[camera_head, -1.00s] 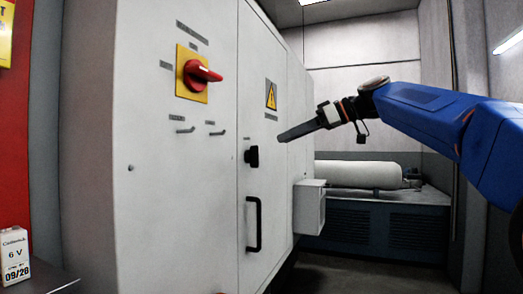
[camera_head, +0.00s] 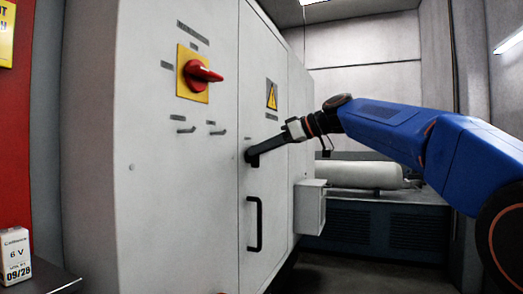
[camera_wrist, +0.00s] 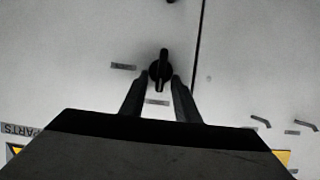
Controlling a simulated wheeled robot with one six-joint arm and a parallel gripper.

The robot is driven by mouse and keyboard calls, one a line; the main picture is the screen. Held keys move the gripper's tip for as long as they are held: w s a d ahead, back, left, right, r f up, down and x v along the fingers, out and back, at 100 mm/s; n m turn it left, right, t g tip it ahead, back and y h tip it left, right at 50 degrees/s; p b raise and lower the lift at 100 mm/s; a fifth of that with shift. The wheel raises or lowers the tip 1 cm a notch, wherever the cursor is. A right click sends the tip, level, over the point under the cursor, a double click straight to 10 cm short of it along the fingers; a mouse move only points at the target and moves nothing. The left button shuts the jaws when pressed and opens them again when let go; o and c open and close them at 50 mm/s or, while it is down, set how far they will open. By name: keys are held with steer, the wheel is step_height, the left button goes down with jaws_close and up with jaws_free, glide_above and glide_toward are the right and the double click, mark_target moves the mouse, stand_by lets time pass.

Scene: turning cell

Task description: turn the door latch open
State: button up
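The door latch is a small black turn knob (camera_head: 251,158) on the grey cabinet door (camera_head: 262,185), above the door's black handle. In the wrist view the latch (camera_wrist: 161,70) shows a narrow grip bar standing upright in the picture on a round base. My gripper (camera_head: 260,151) reaches in from the right and is at the latch, partly covering it. In the wrist view my gripper (camera_wrist: 163,80) has its two fingers apart, one on each side of the latch at the tips. I cannot tell whether a finger touches it. The door is closed.
A black pull handle (camera_head: 254,224) sits below the latch. A red rotary switch (camera_head: 200,74) on a yellow plate and small hooks (camera_head: 187,130) are on the panel to the left. A grey box (camera_head: 309,207) juts out at the right. A white tank (camera_head: 360,175) lies behind.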

jaws_close()
steer(key=shift+w, duration=0.1)
steer(key=m+g+y, duration=0.1)
steer(key=m, duration=0.3)
steer(key=w+f+m+g+y, duration=0.1)
steer(key=m+g+y, duration=0.1)
steer(key=m, duration=0.3)
steer(key=w+d+f+m+g+y, duration=0.1)
steer(key=m+g+y, duration=0.1)
steer(key=m, duration=0.2)
steer(key=shift+w+f, duration=0.1)
steer(key=shift+f, duration=0.1)
stand_by(0.5)
steer(key=shift+m, duration=0.4)
jaws_free()
